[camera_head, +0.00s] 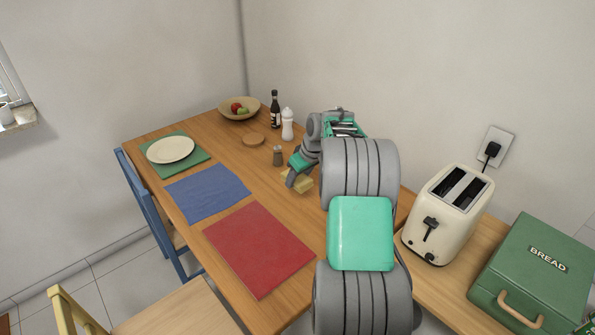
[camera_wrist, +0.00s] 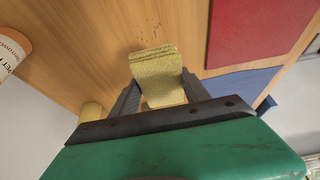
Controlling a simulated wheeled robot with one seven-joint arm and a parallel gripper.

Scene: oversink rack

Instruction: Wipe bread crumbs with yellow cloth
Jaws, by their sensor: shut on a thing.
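The yellow cloth (camera_wrist: 158,72) is folded into a thick pad and sits between the two fingers of my gripper (camera_wrist: 160,95) in the wrist view. My gripper is shut on it. In the head view the cloth (camera_head: 300,184) shows at the wooden table top, below my gripper (camera_head: 290,180); I cannot tell whether it touches the wood. Small dark bread crumbs (camera_wrist: 155,27) lie on the table in the wrist view, just beyond the cloth. In the head view I cannot make out the crumbs, and my arm hides part of the table.
A red mat (camera_head: 259,247), a blue mat (camera_head: 207,192) and a green mat with a white plate (camera_head: 170,149) lie along the left. A pepper mill (camera_head: 278,156), white shaker (camera_head: 287,126), dark bottle (camera_head: 275,108) and fruit bowl (camera_head: 228,113) stand behind. A toaster (camera_head: 440,235) stands right.

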